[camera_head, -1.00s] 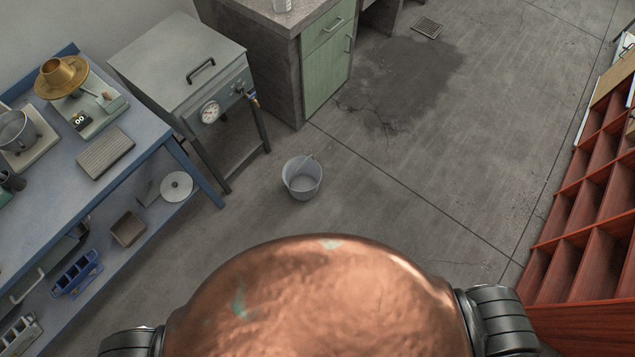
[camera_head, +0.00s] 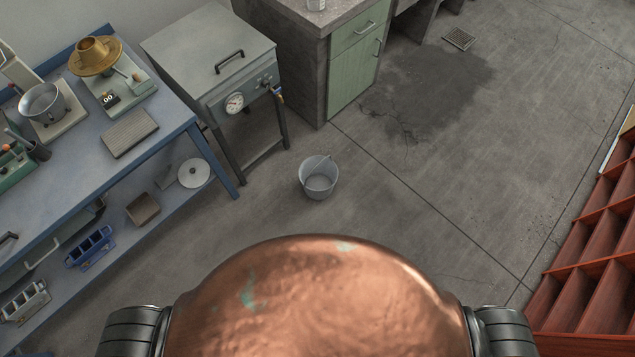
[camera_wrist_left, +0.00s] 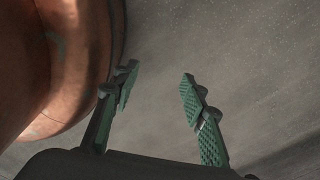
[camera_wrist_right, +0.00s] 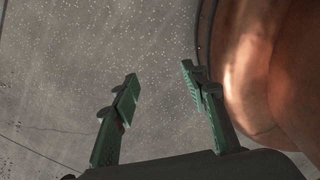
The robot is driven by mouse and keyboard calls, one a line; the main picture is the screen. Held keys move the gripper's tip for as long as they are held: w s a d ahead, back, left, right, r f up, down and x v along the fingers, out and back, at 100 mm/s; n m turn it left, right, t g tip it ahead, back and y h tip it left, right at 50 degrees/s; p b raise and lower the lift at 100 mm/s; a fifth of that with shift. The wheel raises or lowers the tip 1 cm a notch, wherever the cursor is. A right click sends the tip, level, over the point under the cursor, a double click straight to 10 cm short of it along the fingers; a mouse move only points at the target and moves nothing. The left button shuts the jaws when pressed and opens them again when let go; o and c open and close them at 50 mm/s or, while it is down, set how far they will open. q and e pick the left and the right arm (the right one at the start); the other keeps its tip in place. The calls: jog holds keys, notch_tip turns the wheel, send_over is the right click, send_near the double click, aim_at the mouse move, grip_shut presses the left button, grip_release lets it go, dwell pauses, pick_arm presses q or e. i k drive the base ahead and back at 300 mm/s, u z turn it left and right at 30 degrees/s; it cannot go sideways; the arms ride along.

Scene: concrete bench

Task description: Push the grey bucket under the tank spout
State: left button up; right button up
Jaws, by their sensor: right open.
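The grey bucket (camera_head: 319,180) stands upright on the concrete floor, with its handle resting across the rim. It looks empty. The tank (camera_head: 207,62) is a grey lidded box on legs, with a round gauge on its front. Its brass spout (camera_head: 280,97) is at the right end of that front. The bucket stands out in front of the tank's legs, apart from them. My left gripper (camera_wrist_left: 158,87) is open and empty in the left wrist view. My right gripper (camera_wrist_right: 160,87) is open and empty in the right wrist view. Neither gripper shows in the head view.
A blue workbench (camera_head: 170,135) with instruments and a lower shelf is at left. A concrete counter with a green cabinet (camera_head: 353,80) stands right of the tank. A red compartment shelf (camera_head: 590,270) is at right. The floor (camera_head: 420,220) between is clear, with a dark stain.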

aim_at(319, 175)
jog(key=z, duration=0.05)
jog(key=k, duration=1.05)
jog(key=u, duration=1)
jog(key=i, duration=1.3)
jog(key=z, duration=0.9)
jog(key=i, duration=0.45)
jog(key=z, duration=0.4)
